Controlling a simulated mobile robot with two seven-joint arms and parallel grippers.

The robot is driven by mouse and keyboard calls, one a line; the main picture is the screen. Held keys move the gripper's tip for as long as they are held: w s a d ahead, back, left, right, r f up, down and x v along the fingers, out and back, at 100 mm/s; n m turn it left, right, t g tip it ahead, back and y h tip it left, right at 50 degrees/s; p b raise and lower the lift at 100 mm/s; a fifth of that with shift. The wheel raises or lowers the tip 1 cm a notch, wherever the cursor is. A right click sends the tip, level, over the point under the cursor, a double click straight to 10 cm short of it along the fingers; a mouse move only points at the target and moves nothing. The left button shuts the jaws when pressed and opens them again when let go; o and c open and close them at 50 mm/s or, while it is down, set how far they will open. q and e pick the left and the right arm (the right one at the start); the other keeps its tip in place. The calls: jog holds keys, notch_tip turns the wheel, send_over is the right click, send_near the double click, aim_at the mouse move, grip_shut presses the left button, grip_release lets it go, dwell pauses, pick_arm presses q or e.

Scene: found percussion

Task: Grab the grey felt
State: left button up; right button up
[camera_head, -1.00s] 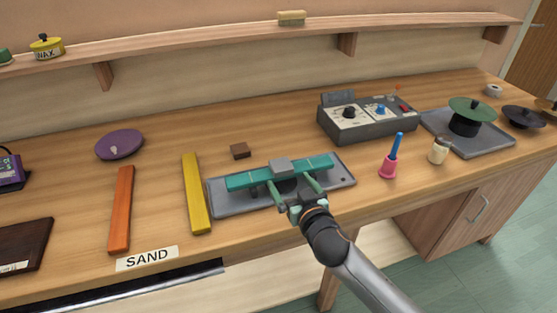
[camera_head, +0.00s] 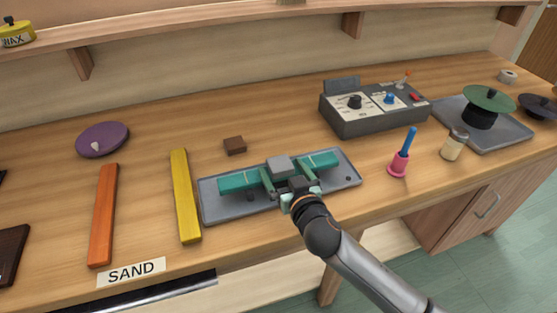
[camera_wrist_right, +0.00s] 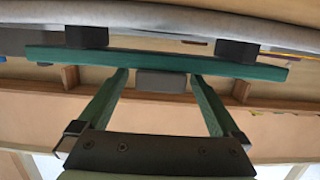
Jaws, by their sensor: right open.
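The grey felt (camera_head: 280,166) looks like a small grey block on top of the teal bar (camera_head: 236,182), near its middle. The bar lies across a grey tray (camera_head: 222,210). My right gripper (camera_head: 285,173) is open, reaching in from the front, with one finger on each side of the felt. The right wrist view shows the felt (camera_wrist_right: 161,82) between the open fingertips (camera_wrist_right: 160,76), with gaps on both sides. The teal bar (camera_wrist_right: 250,69) runs behind it there, with dark supports. I cannot tell whether the fingertips touch the bar. My left gripper is out of view.
A yellow bar (camera_head: 184,195) and an orange bar (camera_head: 103,215) lie left of the tray. A brown block (camera_head: 235,146) is behind it. A grey control box (camera_head: 374,107), a pink holder with a blue stick (camera_head: 399,164) and a jar (camera_head: 454,146) stand to the right.

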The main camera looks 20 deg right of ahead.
jog(key=shift+s+r, duration=0.1)
jog(key=shift+s, duration=0.15)
jog(key=shift+c, duration=0.2)
jog(key=c, duration=1.4)
jog(key=shift+r, duration=0.1)
jog(key=shift+c, duration=0.2)
